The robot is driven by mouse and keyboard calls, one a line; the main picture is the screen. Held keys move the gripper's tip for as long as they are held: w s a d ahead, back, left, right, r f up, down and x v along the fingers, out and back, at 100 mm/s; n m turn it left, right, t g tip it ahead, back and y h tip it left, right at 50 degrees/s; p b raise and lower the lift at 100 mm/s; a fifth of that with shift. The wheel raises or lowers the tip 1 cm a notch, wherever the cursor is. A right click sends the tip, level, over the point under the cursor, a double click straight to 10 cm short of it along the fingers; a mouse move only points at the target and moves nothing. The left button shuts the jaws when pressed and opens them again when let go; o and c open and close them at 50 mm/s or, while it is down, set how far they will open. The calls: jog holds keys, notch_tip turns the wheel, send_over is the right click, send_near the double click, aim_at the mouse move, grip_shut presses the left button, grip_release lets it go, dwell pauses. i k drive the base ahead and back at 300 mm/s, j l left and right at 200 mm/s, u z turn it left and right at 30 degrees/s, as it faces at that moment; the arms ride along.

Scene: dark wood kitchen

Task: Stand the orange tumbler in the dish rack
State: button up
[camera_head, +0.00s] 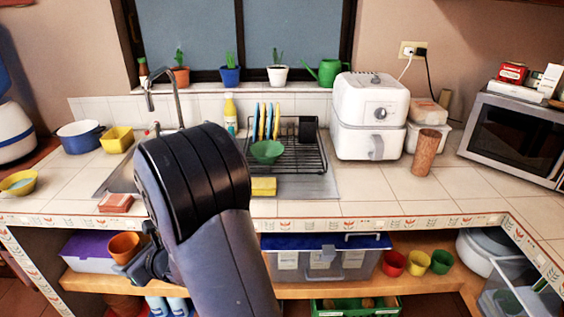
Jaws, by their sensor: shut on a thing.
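The orange tumbler (123,248) is at the lower left, below the counter's front edge in the picture. My gripper (142,262) is shut on its right side and holds it slightly tilted. My arm hides part of the gripper. The black wire dish rack (312,163) stands on the counter, right of the sink and well up and right of my gripper. Several blue and yellow plates (265,120) stand upright in it, with a green bowl (266,152) in front and a dark holder (307,129) at its back right.
A yellow sponge (263,187) lies before the rack. A white air fryer (370,118) stands to its right, then a brown cylinder (426,155). My arm covers much of the sink (118,178). A purple-lidded box (85,248) and clear bin (330,265) sit below the counter.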

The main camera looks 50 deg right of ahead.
aim_at(307, 163)
jog(key=k+z, duration=0.1)
jog(key=z, duration=1.45)
